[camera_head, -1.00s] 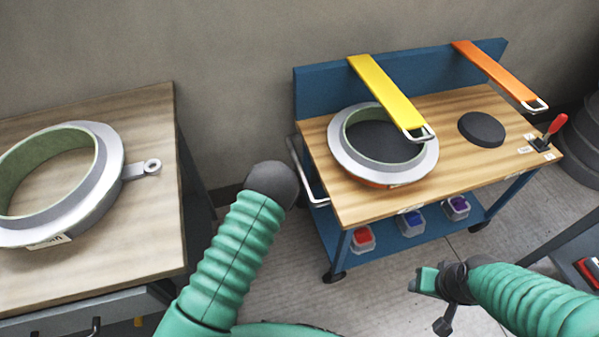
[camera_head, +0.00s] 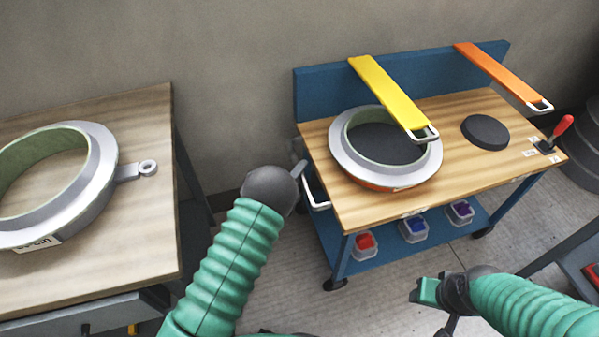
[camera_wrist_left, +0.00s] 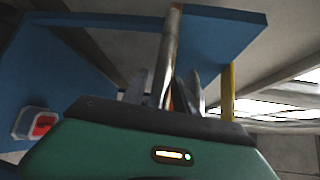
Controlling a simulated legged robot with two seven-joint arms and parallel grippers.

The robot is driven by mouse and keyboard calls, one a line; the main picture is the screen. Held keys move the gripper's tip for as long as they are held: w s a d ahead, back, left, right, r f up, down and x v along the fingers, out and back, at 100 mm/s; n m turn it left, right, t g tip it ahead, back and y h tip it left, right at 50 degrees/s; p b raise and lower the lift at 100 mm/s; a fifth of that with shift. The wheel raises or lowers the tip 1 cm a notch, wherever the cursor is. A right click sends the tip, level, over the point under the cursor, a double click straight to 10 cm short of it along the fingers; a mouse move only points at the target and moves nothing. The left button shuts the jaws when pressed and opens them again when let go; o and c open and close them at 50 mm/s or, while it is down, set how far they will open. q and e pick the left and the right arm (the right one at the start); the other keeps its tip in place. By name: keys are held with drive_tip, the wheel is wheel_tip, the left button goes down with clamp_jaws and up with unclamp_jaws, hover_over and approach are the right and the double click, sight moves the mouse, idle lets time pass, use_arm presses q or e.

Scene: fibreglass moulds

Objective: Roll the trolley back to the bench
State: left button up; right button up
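The trolley (camera_head: 345,219) has a blue frame, a wooden top and castors, and stands at the right. A pale bar handle (camera_head: 317,206) is on its left end. The wooden bench (camera_head: 150,215) stands at the left, with a floor gap between them. My left gripper (camera_head: 300,170) is at the handle. In the left wrist view the metal bar (camera_wrist_left: 171,50) runs between the left gripper's two fingers (camera_wrist_left: 168,88), which look apart, with the bar in the gap. My right gripper (camera_head: 415,291) is over the floor before the trolley, its fingers too small to read.
A grey ring mould (camera_head: 345,165) sits on the trolley below a yellow strap (camera_head: 385,92). An orange strap (camera_head: 495,70), a black disc (camera_head: 485,130) and a red-handled clamp (camera_head: 562,126) are also there. Several small bins (camera_head: 413,229) stand on its lower shelf. Another ring mould (camera_head: 95,185) lies on the bench.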

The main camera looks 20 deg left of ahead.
use_arm(q)
clamp_jaws()
drive_tip(key=shift+s+f, duration=0.15)
drive_tip(key=shift+f, duration=0.05)
idle(1.0)
